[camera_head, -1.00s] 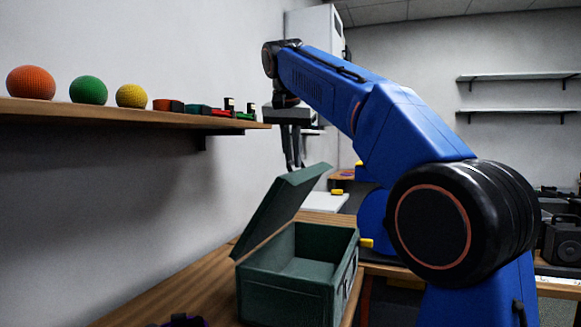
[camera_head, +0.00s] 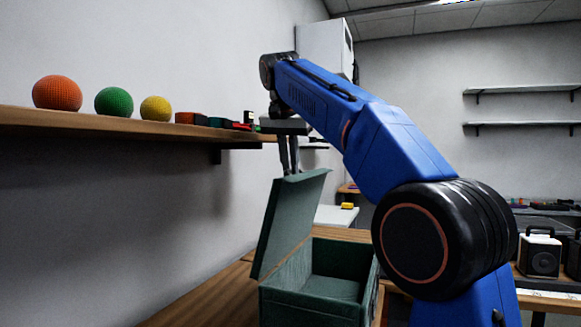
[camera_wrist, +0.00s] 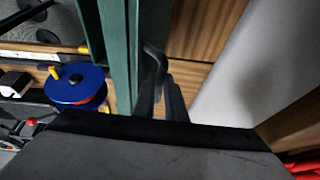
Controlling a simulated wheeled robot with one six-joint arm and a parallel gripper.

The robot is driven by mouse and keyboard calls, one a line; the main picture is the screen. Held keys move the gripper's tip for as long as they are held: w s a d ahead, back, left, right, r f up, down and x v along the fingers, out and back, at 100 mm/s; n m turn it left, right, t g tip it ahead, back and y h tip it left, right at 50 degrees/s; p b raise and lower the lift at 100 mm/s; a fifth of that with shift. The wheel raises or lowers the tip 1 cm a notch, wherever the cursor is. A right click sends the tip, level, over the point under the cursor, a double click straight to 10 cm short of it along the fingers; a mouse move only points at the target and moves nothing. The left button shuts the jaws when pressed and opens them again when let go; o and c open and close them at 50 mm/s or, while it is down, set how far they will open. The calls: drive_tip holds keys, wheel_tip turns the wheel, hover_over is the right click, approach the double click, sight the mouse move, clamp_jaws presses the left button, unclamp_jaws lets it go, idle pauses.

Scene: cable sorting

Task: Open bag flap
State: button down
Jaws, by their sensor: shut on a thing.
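The dark green bag (camera_head: 310,308) is a box-like case on the wooden table, its top open so the inside shows. Its flap (camera_head: 287,225) stands raised and near upright on the left side. My gripper (camera_head: 289,172) is at the flap's top edge, pointing down, with its fingers close together and shut on the flap. In the wrist view, the dark fingers (camera_wrist: 155,75) are against the green flap edge (camera_wrist: 122,50). The exact grip on the edge is partly hidden there.
A wooden shelf (camera_head: 60,122) on the left wall holds an orange ball (camera_head: 57,93), a green ball (camera_head: 114,101), a yellow ball (camera_head: 156,108) and small items. A blue spool (camera_wrist: 75,85) shows in the wrist view. A speaker-like box (camera_head: 540,253) stands at the right.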

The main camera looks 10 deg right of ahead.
drive_tip(key=c, duration=1.8)
unclamp_jaws()
drive_tip(key=shift+w+f, duration=0.3)
drive_tip(key=shift+f, duration=0.2)
drive_tip(key=shift+s+r, duration=0.2)
drive_tip(key=shift+r, duration=0.2)
drive_tip(key=shift+v, duration=3.5)
